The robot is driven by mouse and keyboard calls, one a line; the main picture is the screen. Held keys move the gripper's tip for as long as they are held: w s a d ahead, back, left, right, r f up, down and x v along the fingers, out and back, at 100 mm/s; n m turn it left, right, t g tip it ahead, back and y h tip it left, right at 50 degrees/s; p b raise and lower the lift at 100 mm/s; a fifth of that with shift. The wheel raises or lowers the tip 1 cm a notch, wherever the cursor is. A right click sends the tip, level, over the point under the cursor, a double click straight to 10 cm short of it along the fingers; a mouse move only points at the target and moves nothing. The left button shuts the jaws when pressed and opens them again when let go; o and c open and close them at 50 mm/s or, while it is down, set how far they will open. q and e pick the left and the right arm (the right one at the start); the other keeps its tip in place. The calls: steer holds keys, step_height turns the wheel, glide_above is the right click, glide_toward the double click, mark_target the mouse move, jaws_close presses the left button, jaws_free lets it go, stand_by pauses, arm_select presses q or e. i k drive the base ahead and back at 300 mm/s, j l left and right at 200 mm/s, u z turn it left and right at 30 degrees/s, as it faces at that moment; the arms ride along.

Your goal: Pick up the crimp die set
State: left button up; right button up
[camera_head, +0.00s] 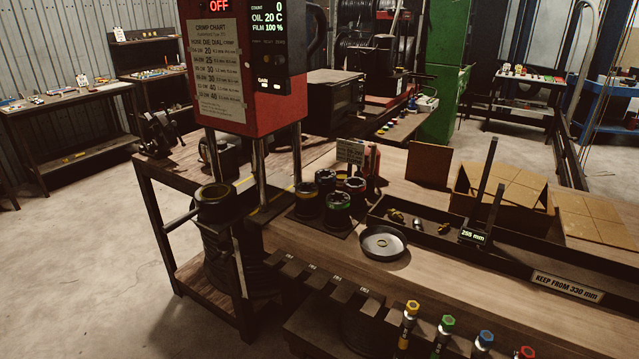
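Several dark cylindrical die sets stand upright in a close group on a dark base (325,226) on the workbench, right of the red crimping machine (222,75). One with a green ring (338,211) is nearest. One with a yellow ring (307,200) stands to its left, one with a red ring (355,190) to its right, and another (325,181) behind. The frame does not show which one the task means. The machine bears a crimp chart (216,68) and a display reading OFF. Neither of my grippers is in view.
A round dark dish (383,244) holding a small ring lies right of the dies. A long black tray (425,237) with small fittings and an upright gauge reading 255 mm (473,237) lie further right. Hoses with coloured ends (445,326) stand along the front. An open cardboard box (500,195) stands behind.

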mark_target(325, 178)
steer(key=l+u, duration=0.35)
steer(key=l, duration=0.4)
steer(key=l+u, duration=0.3)
steer(key=l, duration=0.45)
steer(key=l+u, duration=0.35)
steer(key=l, duration=0.35)
steer(key=k, duration=0.05)
